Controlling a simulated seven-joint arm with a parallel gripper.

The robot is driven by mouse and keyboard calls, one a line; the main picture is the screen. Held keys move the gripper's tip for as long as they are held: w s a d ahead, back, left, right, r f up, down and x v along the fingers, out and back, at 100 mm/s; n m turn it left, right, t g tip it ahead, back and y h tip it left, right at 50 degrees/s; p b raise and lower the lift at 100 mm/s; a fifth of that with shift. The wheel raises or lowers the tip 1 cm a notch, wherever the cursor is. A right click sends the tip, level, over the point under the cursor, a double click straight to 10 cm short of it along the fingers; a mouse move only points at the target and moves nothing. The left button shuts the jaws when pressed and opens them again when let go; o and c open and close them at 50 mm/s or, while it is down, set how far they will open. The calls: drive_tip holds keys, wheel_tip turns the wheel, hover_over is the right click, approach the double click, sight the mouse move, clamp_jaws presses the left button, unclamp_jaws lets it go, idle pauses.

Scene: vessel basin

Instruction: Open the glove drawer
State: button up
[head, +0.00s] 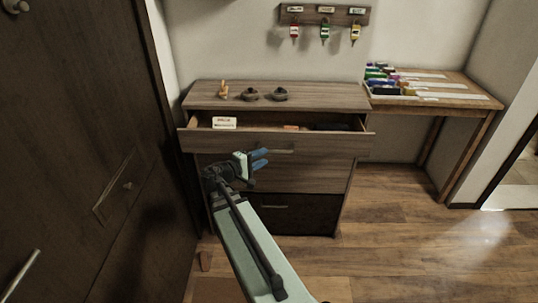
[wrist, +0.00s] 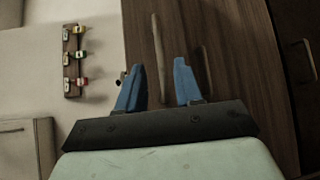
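A wooden chest of drawers (head: 320,182) stands against the wall. Its top drawer (head: 340,143) is pulled out, with a white card (head: 224,122) and a few small items inside. I cannot tell which drawer is the glove drawer. My gripper (head: 262,159), with blue fingers, is in front of the top drawer's front, near its handle (head: 284,151). In the wrist view my gripper (wrist: 159,66) is open and empty. A pale bar handle (wrist: 159,42) shows beyond and between the fingertips; contact is not visible. A darker strip (wrist: 206,68), handle or shadow, lies beside it.
A dark lower drawer (head: 300,215) is closed. Several small objects, including a wooden figure (head: 223,90), stand on top. A side table (head: 455,90) is at right, and a dark door (head: 70,120) is close at left. The floor (head: 420,250) at right is clear.

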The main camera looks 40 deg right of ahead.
drive_tip(key=a, duration=0.6)
drive_tip(key=shift+a+r, duration=0.15)
drive_tip(key=shift+r, duration=0.3)
drive_tip(key=shift+w, duration=0.1)
drive_tip(key=s+a+f+m+y, duration=0.1)
drive_tip(key=s+a+f+y, duration=0.2)
drive_tip(key=a+f+y, duration=0.5)
drive_tip(key=s+a+f+g+y, duration=0.15)
drive_tip(key=a+f, duration=0.25)
drive_tip(key=f, duration=0.8)
drive_tip(key=s+a+f+m+y, duration=0.1)
drive_tip(key=s+a+f+y, duration=0.2)
drive_tip(key=a+f+y, duration=0.45)
drive_tip(key=s+a+f+g, duration=0.2)
drive_tip(key=s+a+f, duration=0.2)
drive_tip(key=s+f, duration=0.5)
drive_tip(key=s+a+f+g, duration=0.3)
drive_tip(key=s+f, duration=0.6)
drive_tip(key=s, duration=0.6)
drive_tip(key=shift+a+h, duration=0.3)
drive_tip(key=shift+a, duration=0.85)
